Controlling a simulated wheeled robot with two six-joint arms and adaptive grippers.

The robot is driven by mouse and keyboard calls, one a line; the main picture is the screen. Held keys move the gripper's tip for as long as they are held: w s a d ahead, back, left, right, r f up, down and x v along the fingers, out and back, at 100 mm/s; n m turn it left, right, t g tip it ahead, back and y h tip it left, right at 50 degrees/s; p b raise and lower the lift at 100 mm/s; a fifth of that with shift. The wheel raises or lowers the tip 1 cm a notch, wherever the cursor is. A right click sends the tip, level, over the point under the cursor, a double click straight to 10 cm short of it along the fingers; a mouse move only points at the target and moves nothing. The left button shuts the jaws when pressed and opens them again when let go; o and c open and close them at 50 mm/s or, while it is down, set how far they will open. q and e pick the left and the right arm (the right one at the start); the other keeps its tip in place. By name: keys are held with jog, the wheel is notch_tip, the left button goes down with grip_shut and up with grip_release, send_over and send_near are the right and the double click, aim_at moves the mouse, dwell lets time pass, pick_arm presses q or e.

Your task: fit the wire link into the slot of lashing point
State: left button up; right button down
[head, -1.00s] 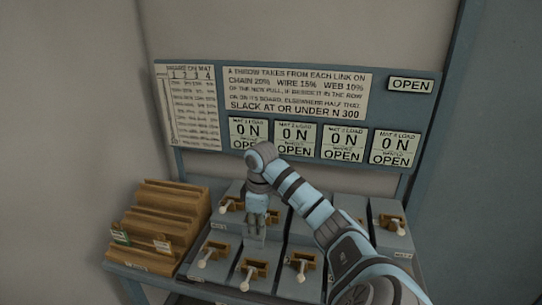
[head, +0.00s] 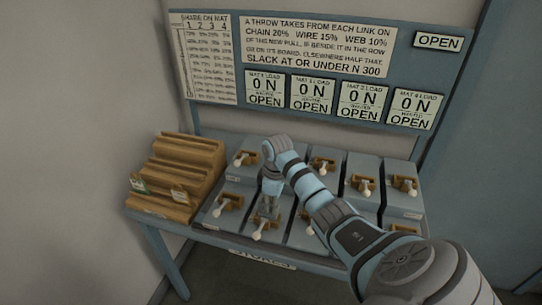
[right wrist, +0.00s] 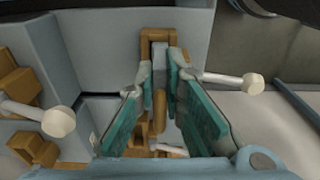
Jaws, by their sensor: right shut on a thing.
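My right gripper (head: 267,212) is over the front row of grey boxes, pointing down. It is shut on a narrow grey piece, likely the wire link (right wrist: 159,68), between its teal-padded fingers. A brown lashing point (right wrist: 158,38) stands just beyond the fingertips in the right wrist view, in line with the held piece. In the head view, this lashing point (head: 262,224) is partly hidden by the gripper. Whether the held piece is inside the slot cannot be told. My left gripper is out of view.
Other brown lashing points with white-knobbed levers, such as one at the back right (head: 404,184), stand close around. A stepped wooden rack (head: 180,172) with small tags is at the left. Display boards (head: 315,62) behind show 0 N and OPEN.

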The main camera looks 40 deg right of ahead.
jog(key=shift+f, duration=0.1)
jog(key=c, duration=2.1)
grip_release()
jog(key=shift+f, duration=0.1)
jog(key=o, duration=0.4)
